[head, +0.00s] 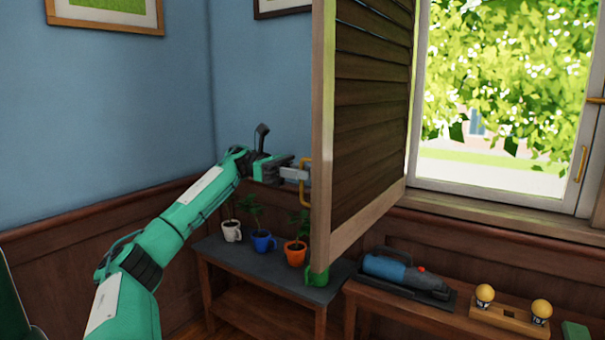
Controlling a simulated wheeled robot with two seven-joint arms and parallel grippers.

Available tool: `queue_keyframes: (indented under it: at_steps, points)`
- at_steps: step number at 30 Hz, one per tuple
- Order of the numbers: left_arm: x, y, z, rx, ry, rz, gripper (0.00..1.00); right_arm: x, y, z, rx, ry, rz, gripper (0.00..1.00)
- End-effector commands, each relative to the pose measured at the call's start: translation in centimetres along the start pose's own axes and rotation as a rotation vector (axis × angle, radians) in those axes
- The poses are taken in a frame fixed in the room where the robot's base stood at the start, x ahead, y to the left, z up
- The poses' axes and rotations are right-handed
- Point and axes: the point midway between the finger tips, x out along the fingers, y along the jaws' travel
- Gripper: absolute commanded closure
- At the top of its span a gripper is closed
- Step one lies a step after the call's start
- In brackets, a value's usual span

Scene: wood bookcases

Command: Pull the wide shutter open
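The wide shutter (370,115) is a dark slatted panel in a lighter wood frame. It stands swung out from the window into the room, its near edge toward me. A brass handle (304,188) sits on its left face, seen edge-on. My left gripper (297,173) is at this handle, its grey fingers closed about the bar. The fingertips are small and partly merge with the handle. My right gripper is out of view.
A low grey-topped table (272,275) with several potted plants stands below the shutter. A bench (390,317) to the right holds a blue handheld tool (400,272) and a wooden block (510,317) with yellow balls. The window (500,100) is uncovered at right.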

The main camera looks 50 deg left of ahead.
Motion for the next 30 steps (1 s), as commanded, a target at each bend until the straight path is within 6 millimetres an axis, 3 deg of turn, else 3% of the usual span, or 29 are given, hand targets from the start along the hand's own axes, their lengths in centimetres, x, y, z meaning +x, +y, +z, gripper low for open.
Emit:
queue_keyframes:
  at_steps: [8,16,18,30]
  points:
    - [-1.2,0.1,0.1,0.001,-0.001,0.003,0.75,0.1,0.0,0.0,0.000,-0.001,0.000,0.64]
    - [-6.3,0.1,0.2,0.002,-0.004,0.003,0.75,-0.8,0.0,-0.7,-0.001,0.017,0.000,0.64]
    - [-7.6,0.1,0.3,0.002,-0.004,0.003,0.75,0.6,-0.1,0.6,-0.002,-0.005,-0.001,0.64]
    - [-12.6,0.1,0.2,0.003,-0.002,0.002,0.75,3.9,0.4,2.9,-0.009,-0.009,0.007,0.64]
